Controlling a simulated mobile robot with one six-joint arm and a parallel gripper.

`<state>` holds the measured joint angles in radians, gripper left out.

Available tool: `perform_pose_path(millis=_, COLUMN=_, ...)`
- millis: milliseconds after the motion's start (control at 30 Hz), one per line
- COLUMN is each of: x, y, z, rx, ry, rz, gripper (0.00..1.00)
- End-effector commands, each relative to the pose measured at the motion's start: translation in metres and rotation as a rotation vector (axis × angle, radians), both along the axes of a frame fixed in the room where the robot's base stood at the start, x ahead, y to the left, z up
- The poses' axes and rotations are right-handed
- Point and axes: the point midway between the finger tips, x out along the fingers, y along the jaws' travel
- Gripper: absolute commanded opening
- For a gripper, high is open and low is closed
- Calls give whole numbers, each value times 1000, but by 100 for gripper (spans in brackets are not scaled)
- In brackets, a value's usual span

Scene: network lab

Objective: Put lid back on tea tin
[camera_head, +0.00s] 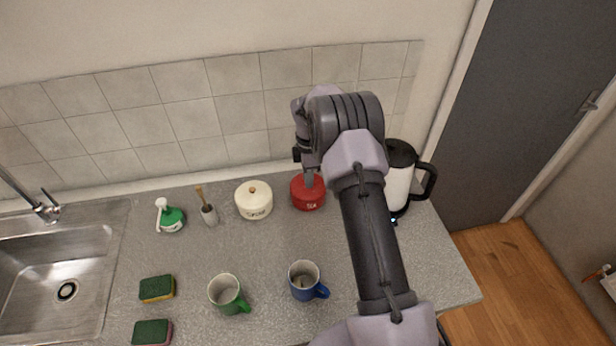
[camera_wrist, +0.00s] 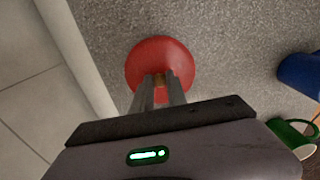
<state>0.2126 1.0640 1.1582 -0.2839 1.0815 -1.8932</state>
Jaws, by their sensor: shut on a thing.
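The red tea tin (camera_head: 308,200) stands upright on the counter near the back wall, with white lettering on its front. My gripper (camera_head: 309,180) is directly above it, pointing down. In the wrist view my gripper (camera_wrist: 161,84) is shut on the small yellowish knob of the round red lid (camera_wrist: 160,55). The lid covers the tin's top in that view, so the tin's body is hidden beneath it. I cannot tell whether the lid is fully seated or just above the rim.
A cream canister (camera_head: 253,201) stands left of the tin, a kettle (camera_head: 399,185) to its right. A blue mug (camera_head: 304,281) and green mug (camera_head: 226,293) stand in front. A brush holder (camera_head: 209,214), green bottle (camera_head: 171,219), sponges (camera_head: 157,288) and sink (camera_head: 60,270) lie farther left.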

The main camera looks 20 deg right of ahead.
Motion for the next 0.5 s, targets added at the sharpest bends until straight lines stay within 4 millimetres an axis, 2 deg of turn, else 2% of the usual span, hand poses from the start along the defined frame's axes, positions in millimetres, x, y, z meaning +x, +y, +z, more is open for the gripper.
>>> perform_pose_path(millis=367, x=0, y=0, z=0, rx=0, ry=0, rz=0, gripper=0)
perform_pose_path(millis=400, x=0, y=0, z=0, rx=0, ry=0, rz=0, gripper=20)
perform_pose_path(millis=500, x=0, y=0, z=0, rx=0, ry=0, rz=0, gripper=40)
